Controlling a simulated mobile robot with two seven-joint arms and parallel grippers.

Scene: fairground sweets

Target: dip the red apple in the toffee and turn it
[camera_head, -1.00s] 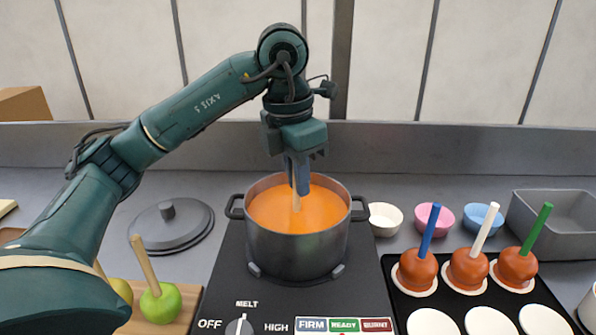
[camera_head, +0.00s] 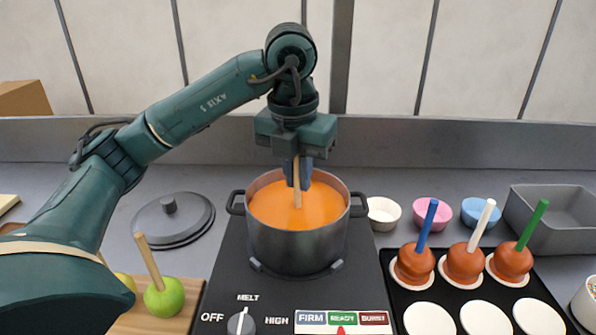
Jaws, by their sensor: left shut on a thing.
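My left gripper (camera_head: 297,173) is above the toffee pot, pointing down, with its fingers shut on a pale wooden stick (camera_head: 297,185). The stick goes down into the orange toffee (camera_head: 270,208) near the middle of the pot. No apple shows on it; whatever is at its lower end is hidden under the toffee. The dark pot (camera_head: 300,250) stands on a black hob (camera_head: 240,265). The hob's knob (camera_head: 241,322) is at the front, beside a FIRM, READY, BURNT strip (camera_head: 343,320). My right gripper is not in view.
A green apple on a stick (camera_head: 164,297) and a partly hidden yellow one stand on a wooden board at left. A pot lid (camera_head: 173,218) lies behind. Three coated apples (camera_head: 463,263) stand on a black tray at right. Small bowls (camera_head: 433,212) and a grey bin (camera_head: 560,220) are behind.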

